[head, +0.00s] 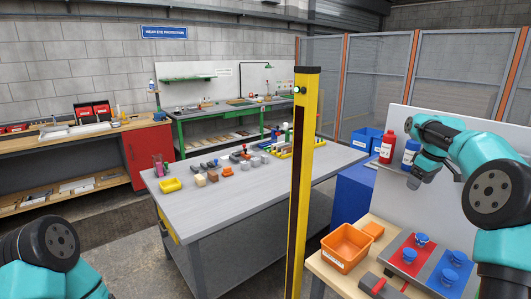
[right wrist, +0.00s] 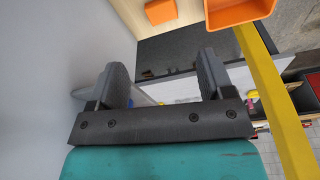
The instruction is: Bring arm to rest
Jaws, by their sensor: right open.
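My right gripper (head: 416,178) hangs at the end of the teal right arm, above the right-hand table and in front of the white panel. In the right wrist view its two dark fingers (right wrist: 164,65) are apart with nothing between them. A board with a red half and a blue half (head: 434,270) lies on the table below the arm. Several blue knob-like pieces (head: 422,239) stand on it. My left arm shows only at the bottom left corner; its gripper is out of view.
An orange bin (head: 342,264) and orange block (head: 374,229) sit left of the board. A red bottle (head: 388,148) and blue bottle (head: 410,152) are near the right gripper. A yellow post (head: 302,170) rises between the tables. A grey workbench (head: 250,190) holds small parts.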

